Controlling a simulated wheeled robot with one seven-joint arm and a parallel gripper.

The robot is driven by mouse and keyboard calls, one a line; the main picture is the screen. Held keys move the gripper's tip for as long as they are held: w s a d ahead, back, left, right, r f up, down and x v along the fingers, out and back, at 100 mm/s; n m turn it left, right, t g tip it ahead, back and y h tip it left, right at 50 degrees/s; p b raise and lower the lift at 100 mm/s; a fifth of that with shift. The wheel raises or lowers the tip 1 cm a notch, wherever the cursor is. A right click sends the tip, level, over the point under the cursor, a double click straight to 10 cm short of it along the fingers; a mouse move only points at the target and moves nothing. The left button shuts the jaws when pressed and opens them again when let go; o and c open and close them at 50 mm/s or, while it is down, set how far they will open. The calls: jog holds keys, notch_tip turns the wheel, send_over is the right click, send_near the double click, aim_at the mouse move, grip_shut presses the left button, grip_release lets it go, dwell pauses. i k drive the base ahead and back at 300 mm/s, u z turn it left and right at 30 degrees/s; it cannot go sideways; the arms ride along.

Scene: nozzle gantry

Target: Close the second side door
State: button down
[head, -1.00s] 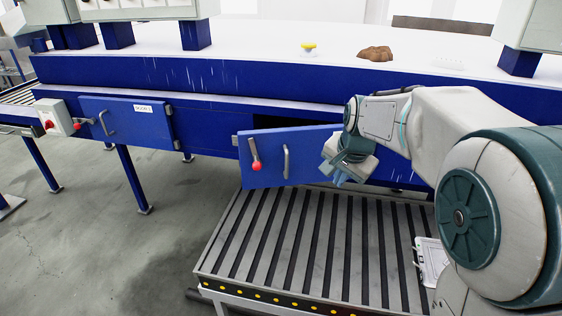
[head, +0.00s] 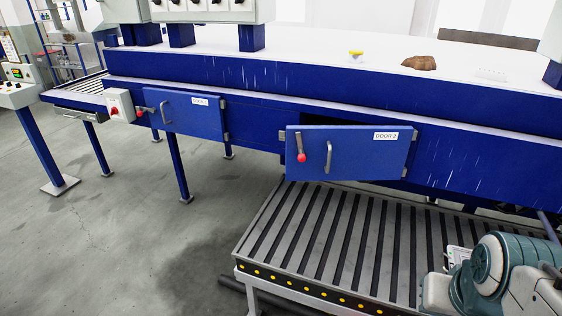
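The second side door (head: 362,158) is a blue panel labelled DOOR 2, in the middle of the head view. It stands swung out from the blue frame, with its hinges (head: 408,152) on the right. A dark opening (head: 345,117) shows above and behind its top edge. A grey bar handle (head: 327,157) and a lever with a red knob (head: 301,158) are on its left part. My arm shows only at the lower right, apart from the door. My gripper cannot be made out in this view.
Door 1 (head: 185,113) to the left looks flush with its frame. A roller conveyor (head: 340,235) lies below the second door. A yellow-topped item (head: 356,55) and a brown lump (head: 419,63) lie on the white top.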

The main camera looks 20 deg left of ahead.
aim_at(370, 153)
jog(key=k, duration=0.95)
jog(key=u, duration=0.65)
jog(key=i, duration=0.55)
jog(key=u, duration=0.65)
jog(key=i, duration=0.85)
jog(key=z, duration=0.25)
